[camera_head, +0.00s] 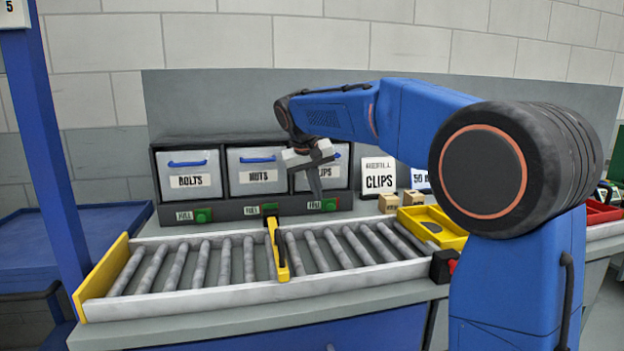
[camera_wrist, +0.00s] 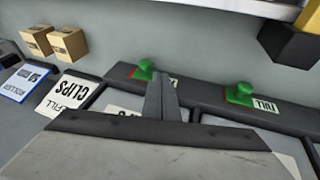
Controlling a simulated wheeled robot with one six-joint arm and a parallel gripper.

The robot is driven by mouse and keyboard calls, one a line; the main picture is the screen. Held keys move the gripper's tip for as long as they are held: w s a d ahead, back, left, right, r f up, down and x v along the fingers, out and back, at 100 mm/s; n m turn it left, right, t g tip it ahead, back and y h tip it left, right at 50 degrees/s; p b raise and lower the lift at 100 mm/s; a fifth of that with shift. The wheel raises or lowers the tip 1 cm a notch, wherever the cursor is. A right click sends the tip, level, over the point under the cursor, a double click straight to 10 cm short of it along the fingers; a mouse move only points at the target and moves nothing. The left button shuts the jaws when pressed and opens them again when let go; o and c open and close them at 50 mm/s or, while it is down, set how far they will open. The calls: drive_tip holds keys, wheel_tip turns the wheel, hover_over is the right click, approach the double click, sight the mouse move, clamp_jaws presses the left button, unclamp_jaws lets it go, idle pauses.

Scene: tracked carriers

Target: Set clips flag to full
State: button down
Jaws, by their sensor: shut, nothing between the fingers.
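The clips bin (camera_head: 322,176) is the right one of three grey bins, partly behind my gripper. Its flag has a green knob (camera_head: 329,204) on the dark rail below, with a white label to its left that seems to read FULL. In the wrist view, which is upside down, this knob (camera_wrist: 145,68) stands just left of the fingertips, its label partly hidden by the fingers. My gripper (camera_head: 316,197) is shut and empty, pointing down in front of the clips bin, close to the flag. The fingers also show in the wrist view (camera_wrist: 161,82); contact with the knob cannot be told.
The bolts bin (camera_head: 188,172) and nuts bin (camera_head: 255,168) have similar green knobs with FULL labels. A refill clips card (camera_head: 378,178) and small cardboard boxes (camera_head: 388,204) stand to the right. A roller conveyor (camera_head: 190,303) with a yellow gate (camera_head: 279,256) lies in front.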

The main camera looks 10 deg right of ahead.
sight(333, 205)
drive_tip(key=shift+d+f, duration=1)
drive_tip(key=shift+d, duration=0.2)
drive_tip(key=shift+d, duration=0.1)
drive_tip(key=shift+d+f, duration=0.2)
drive_tip(key=shift+d, duration=0.55)
drive_tip(key=shift+s+d+f, duration=0.1)
drive_tip(key=shift+d+f, duration=0.05)
drive_tip(key=shift+d, duration=0.1)
